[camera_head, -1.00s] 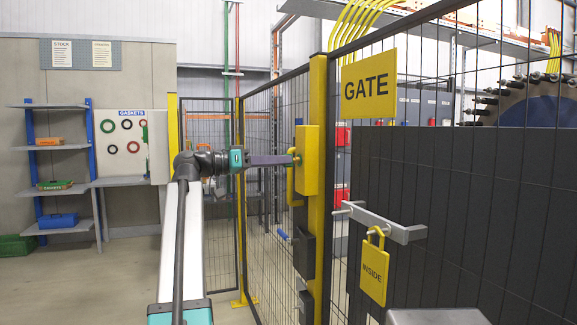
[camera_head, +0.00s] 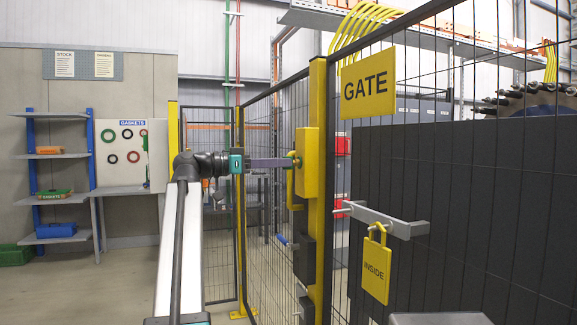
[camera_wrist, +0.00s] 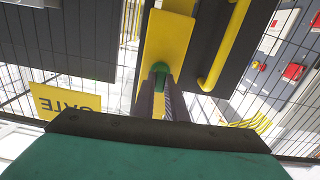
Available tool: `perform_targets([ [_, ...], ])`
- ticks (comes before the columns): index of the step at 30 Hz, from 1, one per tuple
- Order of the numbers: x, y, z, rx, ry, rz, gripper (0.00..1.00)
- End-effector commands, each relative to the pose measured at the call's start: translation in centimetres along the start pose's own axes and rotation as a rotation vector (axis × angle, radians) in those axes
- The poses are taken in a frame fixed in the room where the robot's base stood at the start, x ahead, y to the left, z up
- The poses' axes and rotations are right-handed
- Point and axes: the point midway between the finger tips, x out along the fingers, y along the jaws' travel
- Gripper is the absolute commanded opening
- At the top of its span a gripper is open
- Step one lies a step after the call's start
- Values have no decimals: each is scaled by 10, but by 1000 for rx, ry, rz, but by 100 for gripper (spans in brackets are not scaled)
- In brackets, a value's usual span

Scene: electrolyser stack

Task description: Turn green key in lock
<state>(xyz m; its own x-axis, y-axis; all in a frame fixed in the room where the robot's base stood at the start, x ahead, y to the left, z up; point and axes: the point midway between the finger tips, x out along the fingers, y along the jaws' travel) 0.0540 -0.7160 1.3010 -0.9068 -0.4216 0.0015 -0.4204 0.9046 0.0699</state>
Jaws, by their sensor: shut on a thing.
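The yellow lock box (camera_head: 309,162) is fixed to the yellow gate post. The green key (camera_head: 294,158) is at the box's left face, with its head showing and its shaft hidden. My gripper (camera_head: 291,161) reaches in from the left, level with the key, and is shut on its head. In the wrist view the green key (camera_wrist: 160,68) sits between the fingertips (camera_wrist: 161,80) against the yellow box (camera_wrist: 165,45). Whether the key sits fully in the lock is hidden.
A yellow handle (camera_head: 291,185) is beside the box. A GATE sign (camera_head: 368,85) hangs on the mesh. A padlock with an INSIDE tag (camera_head: 376,272) hangs from a grey bar (camera_head: 385,221). Shelves (camera_head: 55,155) stand far left.

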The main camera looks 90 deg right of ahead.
Motion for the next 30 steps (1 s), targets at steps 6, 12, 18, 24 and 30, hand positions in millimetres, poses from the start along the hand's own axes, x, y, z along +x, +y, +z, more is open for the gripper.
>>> perform_targets([
  [6, 2, 2, 1, 8, -2, 7, 0],
  [12, 2, 2, 2, 55, -1, 7, 0],
  [18, 2, 2, 0, 70, -1, 5, 34],
  [24, 1, 1, 0, 69, 0, 2, 34],
  [30, -2, 0, 0, 69, 0, 1, 34],
])
